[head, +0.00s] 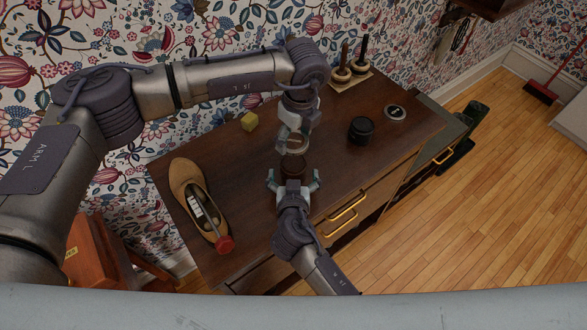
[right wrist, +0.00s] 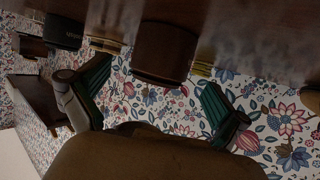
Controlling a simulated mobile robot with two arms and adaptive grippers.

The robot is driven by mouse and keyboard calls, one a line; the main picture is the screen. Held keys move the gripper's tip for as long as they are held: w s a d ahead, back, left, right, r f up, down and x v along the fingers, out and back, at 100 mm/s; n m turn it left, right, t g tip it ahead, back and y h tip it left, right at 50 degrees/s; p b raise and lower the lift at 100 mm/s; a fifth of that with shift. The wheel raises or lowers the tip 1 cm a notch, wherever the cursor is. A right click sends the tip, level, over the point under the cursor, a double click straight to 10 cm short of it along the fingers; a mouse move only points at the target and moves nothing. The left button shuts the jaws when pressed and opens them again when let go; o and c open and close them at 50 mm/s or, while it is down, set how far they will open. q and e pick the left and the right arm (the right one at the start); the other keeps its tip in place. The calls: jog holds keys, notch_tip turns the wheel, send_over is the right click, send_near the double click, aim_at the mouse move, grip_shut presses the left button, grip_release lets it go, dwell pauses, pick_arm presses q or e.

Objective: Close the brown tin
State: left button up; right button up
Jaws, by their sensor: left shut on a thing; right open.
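The brown tin (head: 292,166) stands upright on the dark wooden cabinet top, and its dark side shows in the right wrist view (right wrist: 165,52). My left gripper (head: 295,140) is shut on a round, pale-rimmed piece that looks like a lid (head: 297,145), just behind and above the tin. The gripper partly hides this piece. My right gripper (head: 293,183) is open at the near side of the tin, with its fingers spread to either side. In the right wrist view, a gap shows between the tin and each finger.
A black tin (head: 361,131) and a round disc (head: 395,113) lie to the right. A tan shoe (head: 188,183) holding a red-ended tool lies left. A stand with dark-handled pieces (head: 350,75) is at the back.

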jog(key=x, duration=0.4)
jog(key=c, duration=1.8)
pick_arm(q)
send_over(293, 162)
jog(key=shift+s+d+f, duration=0.1)
jog(key=shift+f, duration=1.15)
jog(key=shift+s+d+f, duration=0.1)
jog(key=shift+f, duration=1.15)
jog(key=shift+f, duration=0.9)
jog(key=shift+f, duration=0.65)
